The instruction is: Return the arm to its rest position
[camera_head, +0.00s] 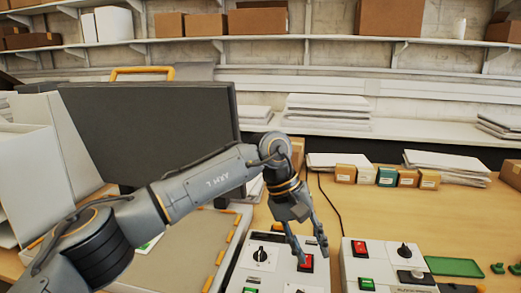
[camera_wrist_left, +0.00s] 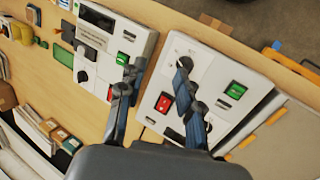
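My left arm (camera_head: 210,180) comes in from the left and reaches across to the control boxes. My left gripper (camera_head: 314,258) points down over the left control box (camera_head: 250,272), close to its red switch (camera_head: 306,263). Its two fingers are apart with nothing between them. In the left wrist view the open gripper (camera_wrist_left: 157,72) hangs over the gap between the left box (camera_wrist_left: 212,60) and the right box (camera_wrist_left: 118,40). I cannot tell whether a fingertip touches the box. My right gripper is not in view.
A large dark upright panel (camera_head: 150,125) with an orange handle stands behind my arm. The right box (camera_head: 385,262) is beside the gripper. Small cartons (camera_head: 408,178) and paper stacks (camera_head: 325,112) are at the back. The table (camera_head: 365,215) behind the right box is mostly clear.

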